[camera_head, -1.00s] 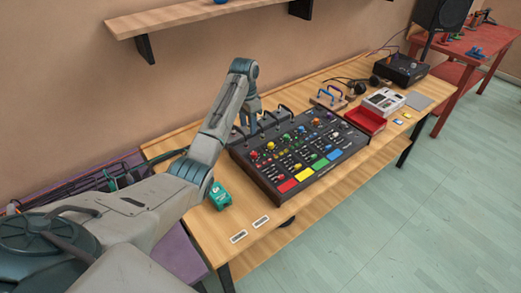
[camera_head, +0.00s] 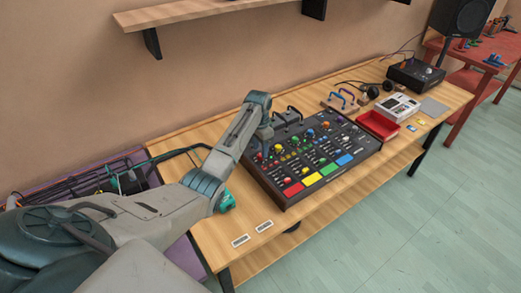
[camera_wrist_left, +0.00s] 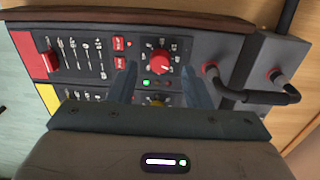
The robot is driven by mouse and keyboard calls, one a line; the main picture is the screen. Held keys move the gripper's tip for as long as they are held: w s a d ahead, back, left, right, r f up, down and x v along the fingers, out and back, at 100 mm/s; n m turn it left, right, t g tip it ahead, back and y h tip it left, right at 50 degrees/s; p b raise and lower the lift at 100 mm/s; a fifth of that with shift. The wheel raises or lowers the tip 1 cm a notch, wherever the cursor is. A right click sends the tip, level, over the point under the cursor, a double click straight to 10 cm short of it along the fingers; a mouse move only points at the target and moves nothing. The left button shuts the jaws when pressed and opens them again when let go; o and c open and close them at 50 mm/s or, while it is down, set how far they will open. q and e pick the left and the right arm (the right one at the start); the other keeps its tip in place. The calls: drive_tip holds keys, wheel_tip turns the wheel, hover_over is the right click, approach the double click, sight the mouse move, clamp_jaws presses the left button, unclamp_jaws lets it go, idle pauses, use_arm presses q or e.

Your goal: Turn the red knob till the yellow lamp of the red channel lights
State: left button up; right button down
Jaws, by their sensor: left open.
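The black mixer (camera_head: 279,197) sits on the wooden bench. In the left wrist view the red knob (camera_wrist_left: 162,62) stands upright on the red channel's strip, with a white scale around it. A small green lamp (camera_wrist_left: 145,83) glows near the knob. Other small lamps beside it look dim, and I cannot tell whether the yellow one is lit. My left gripper (camera_wrist_left: 158,76) is open over the mixer, its two fingers on either side of the knob's near area, holding nothing. In the head view the left gripper (camera_head: 263,146) is over the mixer's left end, mostly behind its wrist. My right gripper is not in view.
A red tray (camera_head: 378,125), a white device (camera_head: 398,108) and headphones (camera_head: 372,92) lie right of the mixer. A shelf (camera_head: 200,14) hangs above. The bench front left has two labels (camera_head: 240,240) and free room.

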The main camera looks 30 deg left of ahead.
use_arm(q)
drive_tip(key=shift+f, duration=1.2)
clamp_jaws()
drive_tip(key=shift+m+p, duration=0.3)
drive_tip(key=shift+p, duration=0.05)
drive_tip(key=shift+m+p, duration=0.45)
drive_tip(key=shift+m, duration=0.35)
drive_tip(key=shift+w+m+p, duration=0.1)
drive_tip(key=shift+m+p, duration=0.45)
drive_tip(key=shift+m, duration=1.25)
